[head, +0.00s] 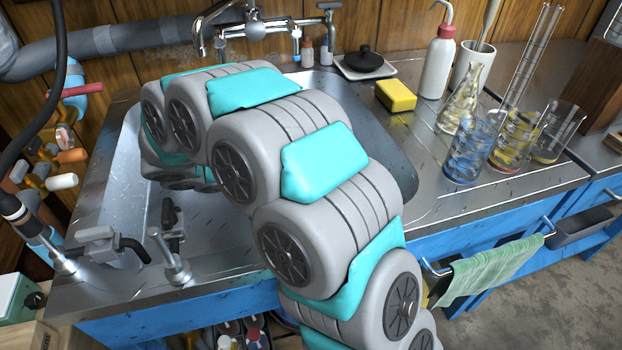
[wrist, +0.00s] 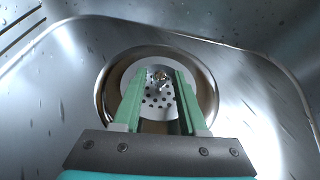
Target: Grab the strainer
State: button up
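The strainer (wrist: 158,98) is a round metal disc with small holes and a small knob (wrist: 161,76) at its middle. It sits in the round drain of the sink in the wrist view. My gripper (wrist: 161,72) points down at it, with its two green fingers apart. The knob shows in the gap between the fingertips, with space on both sides. I cannot tell how far above the strainer the fingertips are. In the head view my own arm hides the strainer and the gripper.
The metal sink (head: 385,130) has walls around my arm. A faucet (head: 255,30) stands at its back edge and small taps (head: 170,255) at its front left. A yellow sponge (head: 396,95), a wash bottle (head: 437,65) and glassware (head: 470,150) stand on the right counter.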

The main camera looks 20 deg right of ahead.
grip_shut()
dwell(0.4)
